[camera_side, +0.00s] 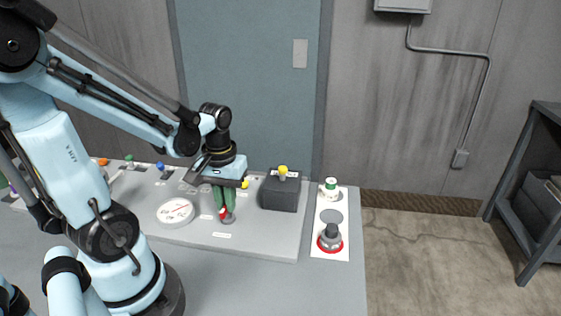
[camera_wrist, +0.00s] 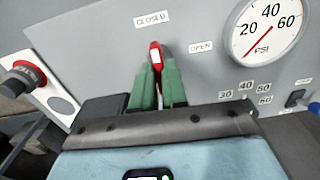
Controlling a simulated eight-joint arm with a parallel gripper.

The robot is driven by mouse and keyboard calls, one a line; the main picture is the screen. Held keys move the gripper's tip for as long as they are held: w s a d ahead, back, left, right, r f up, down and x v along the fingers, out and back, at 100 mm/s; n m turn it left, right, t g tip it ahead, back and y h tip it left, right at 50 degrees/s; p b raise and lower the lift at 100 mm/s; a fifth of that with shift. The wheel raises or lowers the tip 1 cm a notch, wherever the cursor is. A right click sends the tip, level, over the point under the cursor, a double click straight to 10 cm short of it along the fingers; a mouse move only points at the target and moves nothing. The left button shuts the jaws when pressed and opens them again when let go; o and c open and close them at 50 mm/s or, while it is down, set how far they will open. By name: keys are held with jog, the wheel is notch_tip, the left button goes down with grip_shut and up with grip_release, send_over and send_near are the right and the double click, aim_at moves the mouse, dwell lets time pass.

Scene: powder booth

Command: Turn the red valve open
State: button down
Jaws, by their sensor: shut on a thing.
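The red valve handle (camera_wrist: 155,54) stands between the two green fingers of my gripper (camera_wrist: 158,75) in the wrist view, and the gripper is shut on it. The handle's tip points up, a little below the CLOSED label (camera_wrist: 152,19). The OPEN label (camera_wrist: 200,46) lies to its right. In the side view a bit of the red handle (camera_side: 222,212) shows at the tips of my gripper (camera_side: 224,206), above a grey valve base (camera_side: 229,219). The fingers hide most of the handle.
A round pressure gauge (camera_side: 176,212) is on the panel (camera_side: 265,236), left of the valve in the side view. A dark box (camera_side: 279,197) with a yellow knob stands right of my gripper. A dark knob with a red ring (camera_side: 330,238) sits at the right.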

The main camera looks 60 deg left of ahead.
jog(key=m, duration=0.4)
jog(key=shift+m, duration=0.3)
jog(key=m, duration=0.9)
jog(key=shift+m, duration=1.9)
jog(key=c, duration=1.2)
grip_release()
jog(key=shift+o, duration=0.2)
